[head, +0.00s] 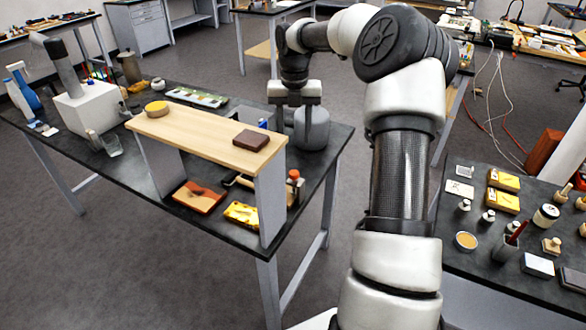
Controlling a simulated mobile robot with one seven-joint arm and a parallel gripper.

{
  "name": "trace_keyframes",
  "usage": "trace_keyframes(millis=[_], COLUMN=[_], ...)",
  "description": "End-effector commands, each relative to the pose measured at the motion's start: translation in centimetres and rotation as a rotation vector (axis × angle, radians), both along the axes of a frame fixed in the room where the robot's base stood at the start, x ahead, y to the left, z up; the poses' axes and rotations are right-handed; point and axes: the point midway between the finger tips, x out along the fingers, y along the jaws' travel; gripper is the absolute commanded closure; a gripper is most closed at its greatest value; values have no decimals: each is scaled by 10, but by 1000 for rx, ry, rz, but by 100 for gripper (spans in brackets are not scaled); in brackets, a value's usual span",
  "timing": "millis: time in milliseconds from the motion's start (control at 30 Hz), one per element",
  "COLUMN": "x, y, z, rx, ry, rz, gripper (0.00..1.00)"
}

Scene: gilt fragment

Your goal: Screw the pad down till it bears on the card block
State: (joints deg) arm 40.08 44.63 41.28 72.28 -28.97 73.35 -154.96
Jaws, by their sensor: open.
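My gripper (295,118) points down over the far right part of the dark bench, behind the wooden riser shelf. It is open, and its fingertips are partly hidden. A grey rounded body (314,130) stands on the bench close beside it; I cannot tell whether they touch. I cannot make out the screw pad or the card block for certain. A small brown block (250,140) lies on the shelf's right end, and a gold-yellow block (242,214) lies under the shelf.
A white box (88,107) stands left. Another bench (490,270) at right holds several small items.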

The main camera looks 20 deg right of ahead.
Motion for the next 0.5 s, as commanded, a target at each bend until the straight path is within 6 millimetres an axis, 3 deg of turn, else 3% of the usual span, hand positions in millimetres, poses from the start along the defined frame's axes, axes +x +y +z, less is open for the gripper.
trace_keyframes(millis=[300,500], x=[-1,-1], y=[1,1], z=[-72,-105], rx=[2,1], ry=[5,2], rz=[-1,-2], gripper=[57,57])
